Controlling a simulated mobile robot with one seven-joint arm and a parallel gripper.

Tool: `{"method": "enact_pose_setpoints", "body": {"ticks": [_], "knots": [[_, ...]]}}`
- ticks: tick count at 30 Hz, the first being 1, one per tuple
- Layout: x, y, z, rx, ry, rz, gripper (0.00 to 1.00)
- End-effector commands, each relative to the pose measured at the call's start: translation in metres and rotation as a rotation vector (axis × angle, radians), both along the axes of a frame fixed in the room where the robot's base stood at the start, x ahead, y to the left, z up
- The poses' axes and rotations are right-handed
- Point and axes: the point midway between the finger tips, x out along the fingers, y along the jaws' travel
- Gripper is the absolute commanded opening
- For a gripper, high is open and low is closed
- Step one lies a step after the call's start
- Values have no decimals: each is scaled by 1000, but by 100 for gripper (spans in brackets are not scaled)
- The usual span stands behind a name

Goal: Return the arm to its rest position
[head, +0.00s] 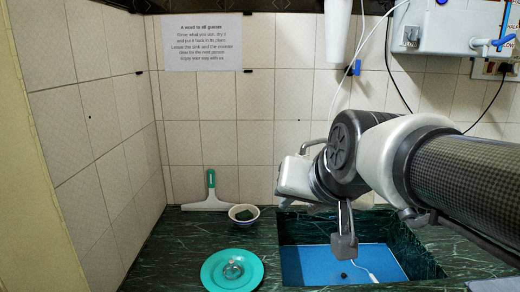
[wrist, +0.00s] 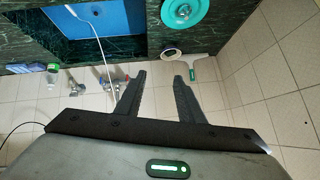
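My gripper (wrist: 160,70) shows in the wrist view with its two dark fingers spread apart and nothing between them. In the head view my arm reaches in from the right. Its end (head: 344,240) hangs over the sink (head: 434,266), and the fingers are hard to make out there. The wrist view looks upside down on the sink (wrist: 88,18), a teal plate (wrist: 204,14), a bowl (wrist: 171,53) and a squeegee (wrist: 196,66). No object is held.
In the head view, the teal plate (head: 210,278) carries a small clear item, left of the sink. The bowl (head: 236,213) and squeegee (head: 204,202) stand near the back wall. A white purifier (head: 440,28) hangs upper right. Taps (wrist: 112,80) and a bottle (wrist: 53,76) show in the wrist view.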

Motion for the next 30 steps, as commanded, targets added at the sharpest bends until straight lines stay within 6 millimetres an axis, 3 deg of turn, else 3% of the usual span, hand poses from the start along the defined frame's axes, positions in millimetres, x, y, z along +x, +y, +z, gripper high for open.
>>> {"method": "enact_pose_setpoints", "body": {"ticks": [1, 3, 8, 9, 10, 12, 18, 22, 30], "knots": [[-26, -15, -16, -48, 49, 9, 35], [-58, -33, -39, -108, 123, 27, 35], [-129, -65, -85, -215, 284, 71, 35], [-137, -69, -73, -228, 305, 79, 35], [-134, -67, -53, -227, 300, 80, 35], [-133, -67, -31, -224, 300, 79, 35], [-132, -66, 21, -222, 299, 78, 35], [-132, -66, 39, -222, 298, 78, 35], [-132, -66, 42, -221, 298, 78, 35]]}}
